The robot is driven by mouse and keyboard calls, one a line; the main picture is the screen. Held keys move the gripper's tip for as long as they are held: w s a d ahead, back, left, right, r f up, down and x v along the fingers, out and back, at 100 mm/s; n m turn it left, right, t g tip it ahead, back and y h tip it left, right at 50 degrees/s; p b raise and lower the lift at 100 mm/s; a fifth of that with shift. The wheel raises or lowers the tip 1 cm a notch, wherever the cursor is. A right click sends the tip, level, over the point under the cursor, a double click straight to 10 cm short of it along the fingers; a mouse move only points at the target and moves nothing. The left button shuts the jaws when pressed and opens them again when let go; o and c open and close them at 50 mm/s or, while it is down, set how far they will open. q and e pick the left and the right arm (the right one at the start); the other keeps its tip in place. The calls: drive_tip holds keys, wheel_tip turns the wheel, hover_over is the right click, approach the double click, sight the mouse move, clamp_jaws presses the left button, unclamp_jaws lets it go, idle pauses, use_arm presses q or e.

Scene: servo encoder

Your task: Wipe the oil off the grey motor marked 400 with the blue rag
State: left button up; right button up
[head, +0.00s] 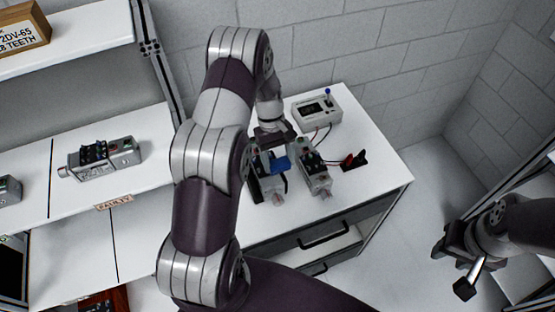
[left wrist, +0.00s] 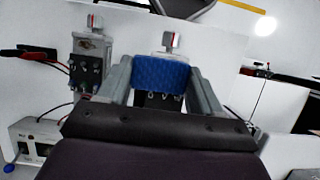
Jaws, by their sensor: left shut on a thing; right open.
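My left gripper (head: 273,160) is shut on the blue rag (head: 281,164), just over a grey motor (head: 271,186) on the white bench. The left wrist view shows the rag (left wrist: 160,73) between the two fingers, in front of that motor (left wrist: 166,44), which it partly hides. I cannot tell whether the rag touches the motor. A second grey motor (head: 315,180) with a dark terminal block lies to the right; it is at the left in the left wrist view (left wrist: 90,60). No 400 mark or oil is legible. My right gripper (head: 455,268) is open, away from the bench at the lower right.
A white meter box (head: 318,109) with a blue-tipped lever stands at the bench's back. Red and black clips (head: 354,160) lie right of the motors, with cables nearby. Another motor (head: 104,157) sits on the left shelf. The bench's front right (head: 370,195) is clear.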

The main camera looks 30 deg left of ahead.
use_arm(q)
drive_tip(key=shift+r+p, duration=0.4)
drive_tip(key=shift+r, duration=0.45)
drive_tip(key=shift+s+a+r, duration=0.1)
drive_tip(key=shift+s+r, duration=0.05)
drive_tip(key=shift+s, duration=0.05)
drive_tip(key=shift+w, duration=0.15)
